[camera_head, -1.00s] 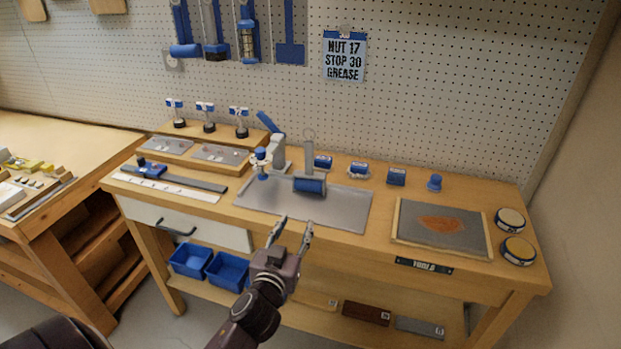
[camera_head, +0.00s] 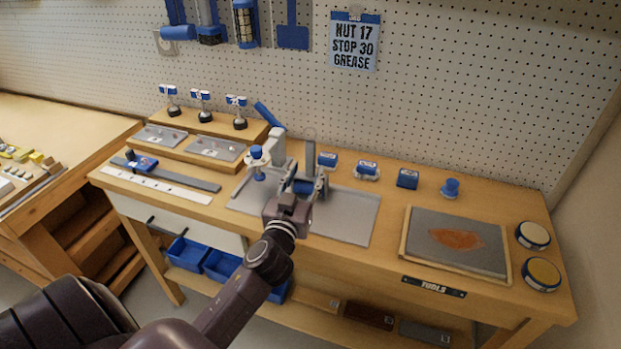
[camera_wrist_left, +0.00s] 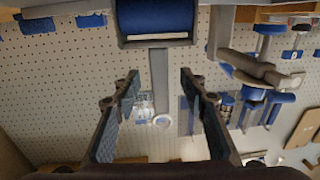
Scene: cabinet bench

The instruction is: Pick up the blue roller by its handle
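The blue roller (camera_head: 303,187) rests on the grey metal plate (camera_head: 347,215), with its grey handle (camera_head: 310,155) pointing up. My left gripper (camera_head: 306,177) is open in front of it, and its fingers partly cover the roller in the head view. In the left wrist view the blue roller (camera_wrist_left: 157,16) is at the top edge, and the handle (camera_wrist_left: 159,75) runs down from it, lined up between the two open fingertips (camera_wrist_left: 160,77). I see no finger touching the handle. I cannot tell whether the handle is within finger depth. My right gripper is out of view.
A grey press-like tool (camera_head: 277,146) with a blue lever stands close left of the roller. Small blue blocks (camera_head: 327,160) stand behind it. A framed grey board (camera_head: 455,240) and round tins (camera_head: 541,273) are at the right. The pegboard wall (camera_head: 440,90) is behind.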

